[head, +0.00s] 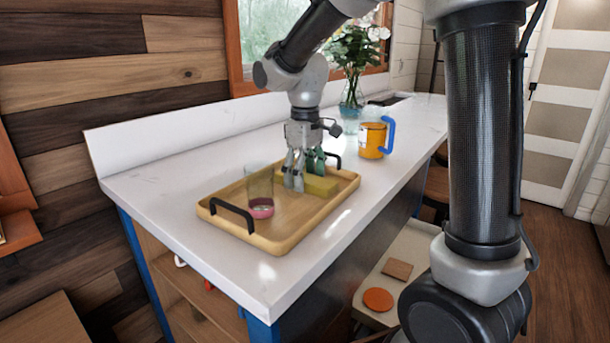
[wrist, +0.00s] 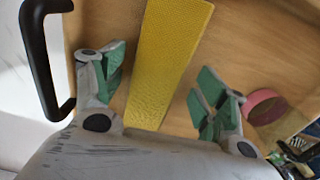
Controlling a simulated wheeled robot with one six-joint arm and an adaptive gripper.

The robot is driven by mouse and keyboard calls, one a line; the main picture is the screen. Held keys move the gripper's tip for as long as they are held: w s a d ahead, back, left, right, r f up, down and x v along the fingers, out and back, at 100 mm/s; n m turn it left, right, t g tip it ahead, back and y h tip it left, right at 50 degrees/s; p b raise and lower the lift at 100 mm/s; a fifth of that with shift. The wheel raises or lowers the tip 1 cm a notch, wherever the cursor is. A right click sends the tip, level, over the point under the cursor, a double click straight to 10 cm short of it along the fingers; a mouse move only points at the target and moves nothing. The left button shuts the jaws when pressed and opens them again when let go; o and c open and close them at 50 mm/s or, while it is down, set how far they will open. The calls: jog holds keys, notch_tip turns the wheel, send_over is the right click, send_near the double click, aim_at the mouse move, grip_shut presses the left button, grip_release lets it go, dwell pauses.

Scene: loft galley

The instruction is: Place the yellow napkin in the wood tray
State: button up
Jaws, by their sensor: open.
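The yellow napkin (wrist: 170,60) is a flat folded strip lying in the wood tray (wrist: 100,20). In the head view the napkin (head: 321,186) lies toward the far end of the tray (head: 290,238), which has black handles and stands on the white counter. My gripper (head: 303,182) is over the tray at the napkin. In the wrist view its green-padded fingers (wrist: 160,92) are spread on either side of the napkin, apart from it, with nothing held between them.
A clear glass with a pink base (head: 260,205) stands in the tray near the front handle. An orange mug with a blue handle (head: 373,140) and a flower vase (head: 352,95) stand behind the tray. The counter (head: 160,195) left of the tray is clear.

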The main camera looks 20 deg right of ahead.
aim_at(305, 178)
notch_tip(305, 178, up, 12)
jog(key=s+d+f+m+t, duration=0.1)
jog(key=s+d+f+m, duration=0.1)
jog(key=s+d, duration=0.2)
jog(key=s+d+f+m+t, duration=0.1)
jog(key=s+d, duration=0.4)
jog(key=s, duration=0.6)
jog(key=s+d+f+m+t, duration=0.2)
jog(key=s+d+m, duration=0.2)
jog(key=s, duration=0.3)
jog(key=shift+s+d+f, duration=0.15)
jog(key=shift+d+f, duration=0.15)
jog(key=shift+o, duration=0.3)
jog(key=o, duration=0.5)
jog(key=shift+o, duration=0.2)
jog(key=shift+a, duration=0.1)
